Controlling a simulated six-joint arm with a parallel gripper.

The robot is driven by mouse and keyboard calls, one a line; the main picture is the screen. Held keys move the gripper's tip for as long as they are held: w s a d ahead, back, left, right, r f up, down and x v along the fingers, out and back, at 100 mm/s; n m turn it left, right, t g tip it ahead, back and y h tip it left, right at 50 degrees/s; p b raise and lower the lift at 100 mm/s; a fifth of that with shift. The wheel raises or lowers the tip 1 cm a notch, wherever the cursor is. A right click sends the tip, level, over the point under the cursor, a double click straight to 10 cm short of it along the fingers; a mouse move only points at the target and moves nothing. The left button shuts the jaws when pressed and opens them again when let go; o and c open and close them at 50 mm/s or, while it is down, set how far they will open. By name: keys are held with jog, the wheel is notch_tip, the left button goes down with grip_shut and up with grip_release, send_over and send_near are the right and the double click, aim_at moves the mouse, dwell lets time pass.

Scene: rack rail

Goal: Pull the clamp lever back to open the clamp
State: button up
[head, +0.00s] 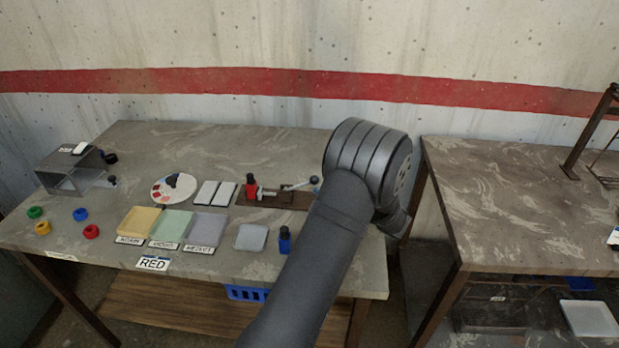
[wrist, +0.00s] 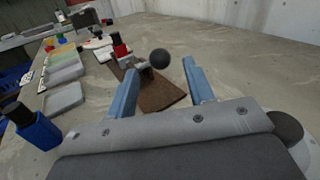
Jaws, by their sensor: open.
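The clamp has a brown base (head: 284,198), with a red block (head: 251,187) at its left end and a pale lever (head: 298,186) reaching right. In the wrist view the brown base (wrist: 162,92), the red block (wrist: 120,49) and the lever's dark ball knob (wrist: 160,58) show. My gripper (wrist: 162,66) is open, its two blue fingers apart. The knob appears in the gap between the fingertips; I cannot tell whether either finger touches it. In the head view my arm hides most of the gripper and the base's right end.
A dark-capped blue bottle (head: 285,240) and a grey tray (head: 250,237) stand in front of the clamp. White tiles (head: 216,193), coloured trays (head: 171,226) and a round palette (head: 173,188) lie left. A second table (head: 530,200) stands right, across a gap.

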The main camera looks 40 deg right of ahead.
aim_at(301, 185)
jog(key=w, duration=0.3)
jog(key=w+a, duration=0.1)
jog(key=w, duration=0.3)
jog(key=shift+a, duration=0.2)
grip_shut()
